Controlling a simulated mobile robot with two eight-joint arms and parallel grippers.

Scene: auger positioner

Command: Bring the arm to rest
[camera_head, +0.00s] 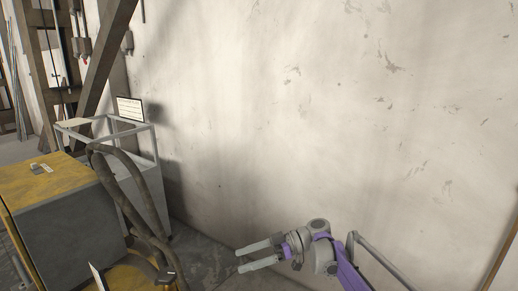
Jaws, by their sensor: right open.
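My right gripper (256,256) shows at the bottom middle of the head view. Its two grey fingers point left and are apart, with nothing between them. My purple and grey right arm comes in from the bottom right behind it. The gripper is in front of the pale wall and to the right of the yellow and grey machine, apart from both. My left gripper is not in view.
A yellow-topped grey machine (60,215) stands at the lower left, with thick dark hoses (135,205) on its right side. Behind it is a grey open-framed cabinet (148,185) with a small sign (130,108). A scuffed wall (300,120) fills the right.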

